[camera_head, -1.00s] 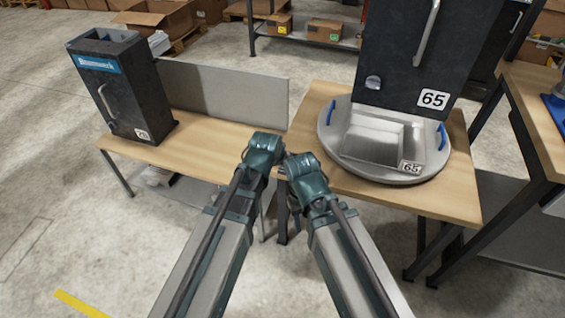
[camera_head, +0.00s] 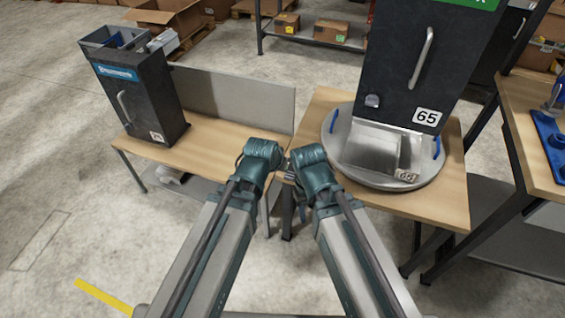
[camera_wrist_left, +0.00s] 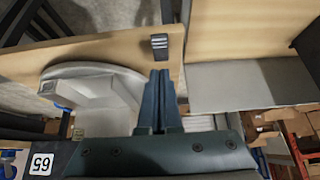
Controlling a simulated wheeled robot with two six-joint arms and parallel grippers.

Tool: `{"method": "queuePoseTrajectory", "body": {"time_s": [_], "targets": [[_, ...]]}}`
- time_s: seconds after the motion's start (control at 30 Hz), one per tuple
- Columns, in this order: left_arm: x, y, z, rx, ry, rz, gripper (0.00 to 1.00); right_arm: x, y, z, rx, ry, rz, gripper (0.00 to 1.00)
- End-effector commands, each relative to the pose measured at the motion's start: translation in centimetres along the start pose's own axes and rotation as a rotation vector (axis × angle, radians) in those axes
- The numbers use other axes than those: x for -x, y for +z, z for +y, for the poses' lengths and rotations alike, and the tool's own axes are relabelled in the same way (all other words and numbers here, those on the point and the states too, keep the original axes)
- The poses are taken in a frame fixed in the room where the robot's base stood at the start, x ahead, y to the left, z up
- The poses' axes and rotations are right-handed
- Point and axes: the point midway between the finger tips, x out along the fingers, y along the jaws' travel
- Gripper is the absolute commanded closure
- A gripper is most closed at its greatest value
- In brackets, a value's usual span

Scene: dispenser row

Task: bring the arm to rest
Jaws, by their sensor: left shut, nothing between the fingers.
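My left gripper (camera_wrist_left: 161,76) shows in the left wrist view with its two dark fingers together and nothing between them. It is clear of the grey round plate and the tables seen behind it. In the head view both my arms reach forward from below, and their wrists are close together in front of the tables. The left wrist is at the left and the right wrist just beside it. The fingers of both grippers are hidden behind the wrists in that view. No held object shows.
A black dispenser (camera_head: 145,105) stands on the left table (camera_head: 205,138). A taller dispenser marked 65 (camera_head: 400,75) stands over a round grey plate (camera_head: 352,178) with blue handles on the right table (camera_head: 440,208). A blue tray (camera_head: 550,140) lies on the far-right table.

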Motion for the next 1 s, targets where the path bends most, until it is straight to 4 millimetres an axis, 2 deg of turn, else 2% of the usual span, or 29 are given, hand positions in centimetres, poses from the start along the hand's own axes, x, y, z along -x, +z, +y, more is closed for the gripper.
{"method": "queuePoseTrajectory", "body": {"time_s": [0.43,0.57,0.73,0.9,1.0], "targets": [[0.3,0.2,0.1,-0.002,0.000,-0.016,1.00,0.3,0.0,0.0,0.000,0.000,0.000,0.53],[2.8,2.0,0.7,-0.018,-0.009,-0.157,1.00,2.9,0.2,0.3,0.000,0.000,0.000,0.53],[7.5,5.9,1.2,-0.040,-0.043,-0.423,1.00,6.2,0.4,0.6,0.000,0.000,0.000,0.53],[10.7,8.5,1.3,-0.050,-0.078,-0.593,1.00,7.8,0.5,0.7,0.000,0.000,0.000,0.53],[11.3,9.1,1.2,-0.050,-0.087,-0.629,1.00,7.9,0.5,0.8,0.000,0.000,0.000,0.53]]}}
